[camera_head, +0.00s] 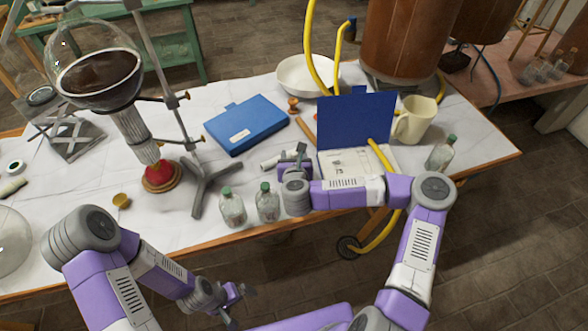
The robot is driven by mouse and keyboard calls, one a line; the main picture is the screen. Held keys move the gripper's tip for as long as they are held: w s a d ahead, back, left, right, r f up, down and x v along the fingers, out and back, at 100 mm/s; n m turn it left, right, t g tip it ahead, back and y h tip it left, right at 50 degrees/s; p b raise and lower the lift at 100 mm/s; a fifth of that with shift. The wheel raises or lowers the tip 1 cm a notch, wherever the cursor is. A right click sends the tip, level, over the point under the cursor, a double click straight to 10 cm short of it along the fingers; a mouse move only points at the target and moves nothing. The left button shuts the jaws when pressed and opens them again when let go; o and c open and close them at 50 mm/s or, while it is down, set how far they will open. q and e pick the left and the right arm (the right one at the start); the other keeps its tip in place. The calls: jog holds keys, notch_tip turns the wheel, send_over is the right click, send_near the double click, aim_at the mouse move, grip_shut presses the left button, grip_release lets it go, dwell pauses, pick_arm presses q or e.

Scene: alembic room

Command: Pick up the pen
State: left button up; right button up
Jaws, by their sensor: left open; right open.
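A thin brown stick-like object (306,130), perhaps the pen, lies on the white table (160,215) between the closed blue case (246,124) and the open blue-lidded box (355,118). I cannot tell for sure that it is the pen. A small pale cylindrical object (270,161) lies just left of my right gripper. My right gripper (297,155) is open over the table, in front of the brown stick and beside the open box; its fingers are small in view. My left gripper (236,293) is open and empty, low in front of the table edge.
Glass bottles (232,207) stand near the front edge, close to my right arm. A metal stand (200,185) holds a round flask (95,70) at left. A cream mug (414,120), a white bowl (305,75) and a green-capped bottle (441,153) also stand on the table.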

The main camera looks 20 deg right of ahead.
grip_shut()
